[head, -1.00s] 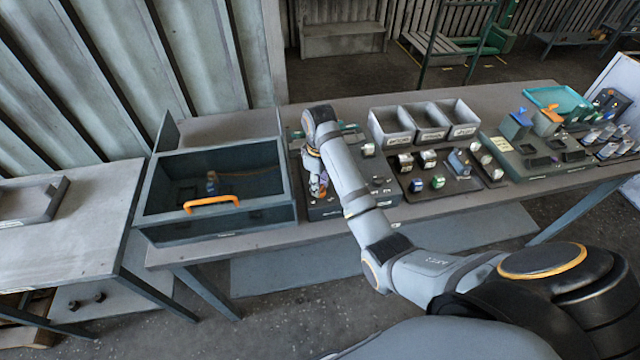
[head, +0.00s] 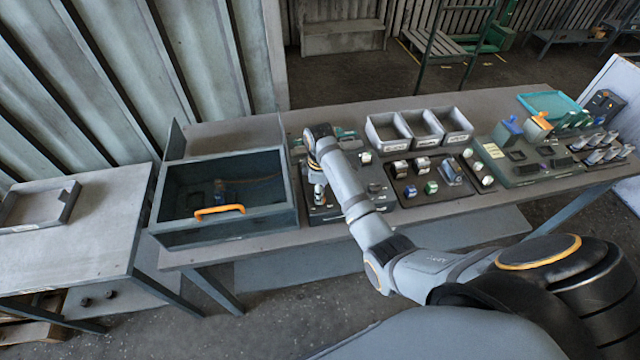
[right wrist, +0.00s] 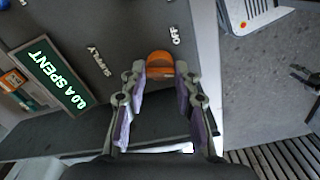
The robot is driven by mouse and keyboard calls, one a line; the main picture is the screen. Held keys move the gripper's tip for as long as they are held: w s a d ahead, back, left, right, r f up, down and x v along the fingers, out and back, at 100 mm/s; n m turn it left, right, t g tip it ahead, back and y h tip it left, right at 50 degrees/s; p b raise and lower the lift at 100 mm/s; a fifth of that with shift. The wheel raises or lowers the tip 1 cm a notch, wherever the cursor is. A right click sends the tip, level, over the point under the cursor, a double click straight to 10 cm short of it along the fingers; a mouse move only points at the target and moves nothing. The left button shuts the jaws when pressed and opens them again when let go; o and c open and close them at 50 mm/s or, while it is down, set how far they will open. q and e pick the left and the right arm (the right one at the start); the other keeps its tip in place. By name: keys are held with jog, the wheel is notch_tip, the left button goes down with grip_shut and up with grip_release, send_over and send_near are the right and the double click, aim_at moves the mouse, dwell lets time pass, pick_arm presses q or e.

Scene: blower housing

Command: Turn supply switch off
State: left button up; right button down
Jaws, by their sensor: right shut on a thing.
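The supply switch is an orange knob (right wrist: 160,62) on a dark panel in the right wrist view, between the printed words SUPPLY and OFF. My right gripper (right wrist: 161,76) has its two fingers at either side of the knob and is shut on it. In the head view my right gripper (head: 319,192) points down at the panel (head: 322,213) just right of the dark bin, and the arm hides part of the panel. A lit display (right wrist: 60,82) on the panel reads "0.0 A SPENT". My left gripper is not in view.
A dark open bin (head: 170,232) with an orange handle stands left of the panel. Grey trays (head: 388,137) stand behind, and small parts sit on a dark board to the right. A side table (head: 85,235) is at the left.

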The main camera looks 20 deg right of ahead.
jog(key=shift+r+n+p, duration=0.2)
jog(key=shift+n+p, duration=0.45)
jog(key=shift+n, duration=0.35)
jog(key=shift+f+n, duration=0.15)
jog(key=shift+n, duration=0.75)
jog(key=n, duration=0.4)
jog(key=shift+n+p, duration=0.3)
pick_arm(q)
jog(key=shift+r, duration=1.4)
pick_arm(e)
jog(key=shift+n, duration=2.2)
jog(key=c, duration=1)
grip_release()
